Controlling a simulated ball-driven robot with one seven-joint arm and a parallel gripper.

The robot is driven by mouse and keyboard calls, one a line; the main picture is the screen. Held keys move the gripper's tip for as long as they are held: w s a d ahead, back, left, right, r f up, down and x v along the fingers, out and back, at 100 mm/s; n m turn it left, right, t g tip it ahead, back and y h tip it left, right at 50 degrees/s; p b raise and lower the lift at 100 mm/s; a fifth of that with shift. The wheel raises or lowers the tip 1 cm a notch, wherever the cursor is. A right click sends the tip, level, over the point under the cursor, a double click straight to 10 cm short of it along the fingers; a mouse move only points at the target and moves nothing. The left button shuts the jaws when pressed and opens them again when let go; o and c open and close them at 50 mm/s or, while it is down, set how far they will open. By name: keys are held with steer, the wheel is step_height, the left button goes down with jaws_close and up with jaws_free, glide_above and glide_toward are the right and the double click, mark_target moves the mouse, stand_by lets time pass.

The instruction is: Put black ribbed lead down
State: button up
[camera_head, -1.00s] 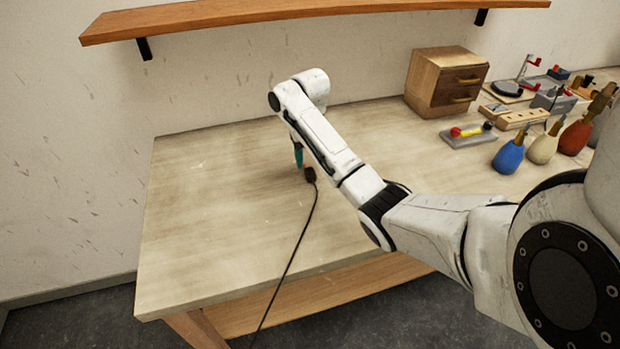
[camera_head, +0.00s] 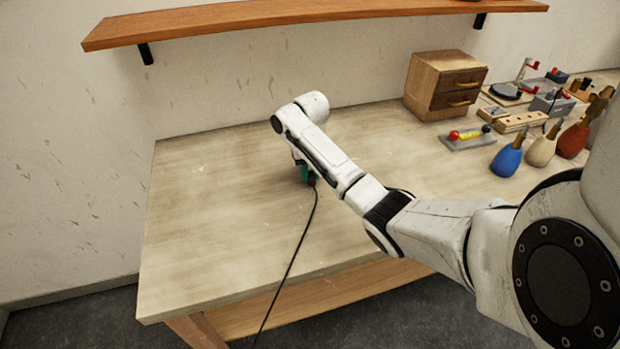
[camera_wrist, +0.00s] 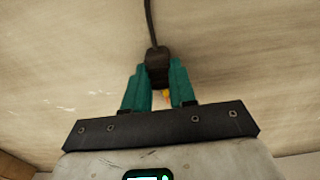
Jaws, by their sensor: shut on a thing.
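The black ribbed lead shows in the head view as a thin black cable (camera_head: 288,265) with a thicker black end (camera_head: 312,182). The cable runs from that end across the worktop and over the front edge towards the floor. My gripper (camera_head: 303,173) has teal fingers and is low at the worktop, partly hidden behind my arm. In the wrist view the fingers are on both sides of the lead's black end (camera_wrist: 157,66), shut on it. A small orange-yellow spot shows between the fingers. I cannot tell whether the end touches the worktop.
The left part of the worktop (camera_head: 205,220) is bare. A wooden drawer box (camera_head: 432,88) stands at the back right. A grey tray (camera_head: 482,143), a blue-bodied tool (camera_head: 508,161) and several other items crowd the right. A shelf (camera_head: 300,20) hangs above.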

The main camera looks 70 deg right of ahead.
jaws_close()
steer(key=shift+r, duration=0.2)
